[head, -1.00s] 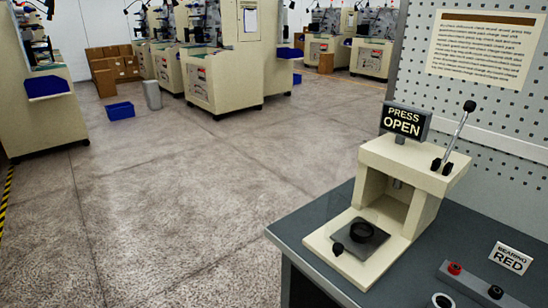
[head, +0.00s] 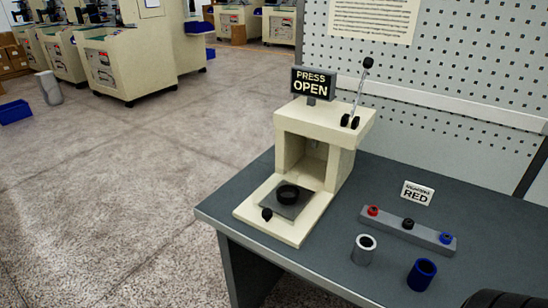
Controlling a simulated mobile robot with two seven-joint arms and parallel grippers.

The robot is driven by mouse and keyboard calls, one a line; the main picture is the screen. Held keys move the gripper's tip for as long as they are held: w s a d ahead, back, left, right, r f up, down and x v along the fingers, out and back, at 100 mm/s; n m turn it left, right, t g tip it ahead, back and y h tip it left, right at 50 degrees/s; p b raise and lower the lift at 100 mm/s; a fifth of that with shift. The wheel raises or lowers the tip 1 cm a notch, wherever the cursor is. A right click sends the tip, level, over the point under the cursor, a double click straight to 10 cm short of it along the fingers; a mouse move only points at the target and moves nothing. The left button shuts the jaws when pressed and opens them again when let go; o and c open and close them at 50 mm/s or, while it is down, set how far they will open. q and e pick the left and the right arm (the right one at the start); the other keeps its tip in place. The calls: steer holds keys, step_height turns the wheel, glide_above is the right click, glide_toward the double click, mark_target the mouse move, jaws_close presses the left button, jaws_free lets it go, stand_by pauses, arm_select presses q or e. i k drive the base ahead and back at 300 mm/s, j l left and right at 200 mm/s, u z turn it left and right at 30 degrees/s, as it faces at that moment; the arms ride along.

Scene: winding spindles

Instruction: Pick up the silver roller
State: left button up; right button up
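The silver roller (head: 363,251) is a short, light grey hollow cylinder with a dark bore. It stands upright on the dark grey table (head: 310,258), right of the cream press and left of a blue roller (head: 422,275). Nothing touches it. Neither gripper can be made out in the head view. A dark rounded shape at the bottom right corner may be part of my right arm.
The press (head: 327,143) has a sign reading "PRESS OPEN" and a black ring (head: 288,194) on its plate. A grey rack (head: 407,232) holds red, black and blue pieces behind the rollers. Open floor lies left.

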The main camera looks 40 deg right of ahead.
mark_target(365, 245)
steer(key=z, duration=1.8)
